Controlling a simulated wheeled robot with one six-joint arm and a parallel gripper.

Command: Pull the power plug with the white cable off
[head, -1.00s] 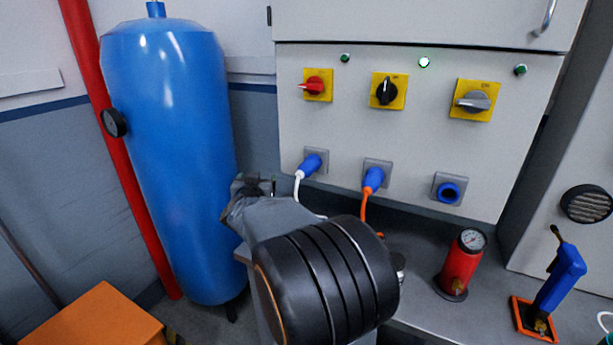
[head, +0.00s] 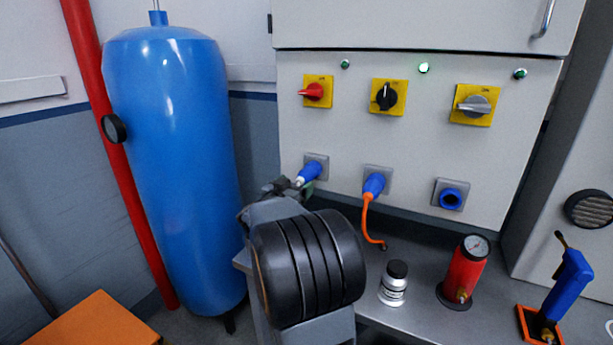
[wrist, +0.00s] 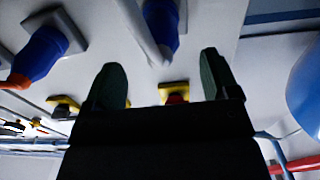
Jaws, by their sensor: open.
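The blue power plug with the white cable (head: 311,170) sits in the left socket of the grey panel. My gripper (head: 291,186) is just below and left of it in the head view, partly hidden by my own wrist. In the wrist view, my gripper (wrist: 162,72) is open, with its two dark fingers apart and nothing between the tips. The blue plug (wrist: 163,22) and its pale cable (wrist: 138,32) show beyond the fingertips, near the middle of the gap. Contact cannot be told. Most of the white cable is hidden in the head view.
A blue plug with an orange cable (head: 374,184) is in the middle socket; the right socket (head: 449,195) has no cable. Rotary switches, one red (head: 314,91), are above. A small bottle (head: 394,284) and a red gauge cylinder (head: 464,270) stand on the bench. A blue tank (head: 175,170) is left.

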